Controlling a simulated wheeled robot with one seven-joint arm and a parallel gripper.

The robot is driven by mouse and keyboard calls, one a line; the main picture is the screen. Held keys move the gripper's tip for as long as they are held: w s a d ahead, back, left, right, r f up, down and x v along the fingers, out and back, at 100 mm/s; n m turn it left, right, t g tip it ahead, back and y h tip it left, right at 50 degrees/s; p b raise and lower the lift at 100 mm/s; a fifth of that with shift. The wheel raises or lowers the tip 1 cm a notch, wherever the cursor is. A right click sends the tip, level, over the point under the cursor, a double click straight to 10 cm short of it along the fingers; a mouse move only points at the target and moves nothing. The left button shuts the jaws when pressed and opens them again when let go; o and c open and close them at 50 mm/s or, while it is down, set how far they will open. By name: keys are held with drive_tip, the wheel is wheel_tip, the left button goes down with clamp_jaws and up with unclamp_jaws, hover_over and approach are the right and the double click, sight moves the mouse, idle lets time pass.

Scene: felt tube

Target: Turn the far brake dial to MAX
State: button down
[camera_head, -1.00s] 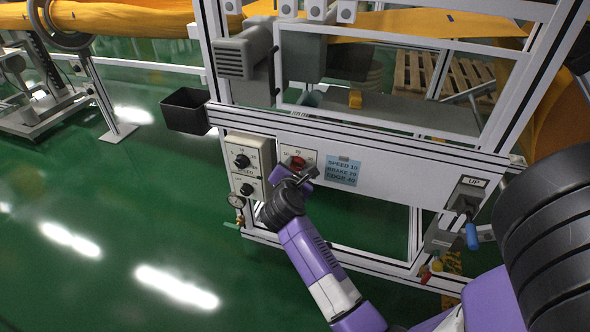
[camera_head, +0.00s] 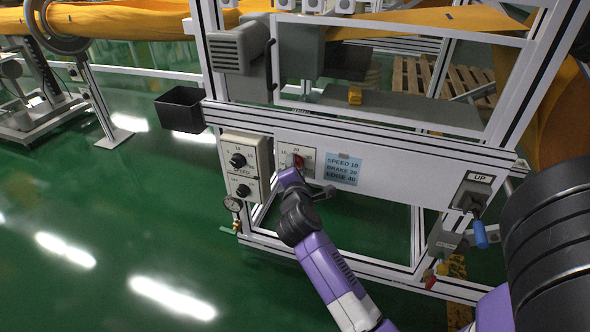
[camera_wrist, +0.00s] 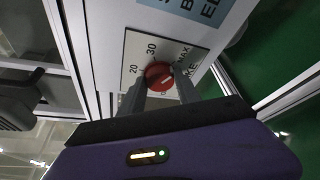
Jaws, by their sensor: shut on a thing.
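The brake dial is a red knob (camera_wrist: 158,75) on a pale scale plate (camera_wrist: 136,55) marked 20, 30 and MAX. In the wrist view my gripper (camera_wrist: 160,88) has one finger on each side of the knob and is shut on it. I cannot make out exactly which mark the knob points to. In the head view the red knob (camera_head: 299,160) shows just above my gripper (camera_head: 291,174), on the white front panel. Its plate (camera_head: 308,152) is partly visible, and my gripper hides its lower part.
A box with two black dials (camera_head: 239,161) is left of the brake plate. A blue card (camera_head: 342,170) reading SPEED 10, BRAKE 20, EDGE 40 is on its right. A black bin (camera_head: 180,110) hangs at the left.

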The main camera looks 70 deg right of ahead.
idle(0.3)
drive_tip(key=c, duration=0.9)
unclamp_jaws()
drive_tip(key=shift+o, duration=0.2)
drive_tip(key=p+v, duration=0.1)
drive_tip(key=v, duration=0.6)
drive_tip(key=shift+s+a, duration=0.2)
drive_tip(key=shift+a, duration=0.1)
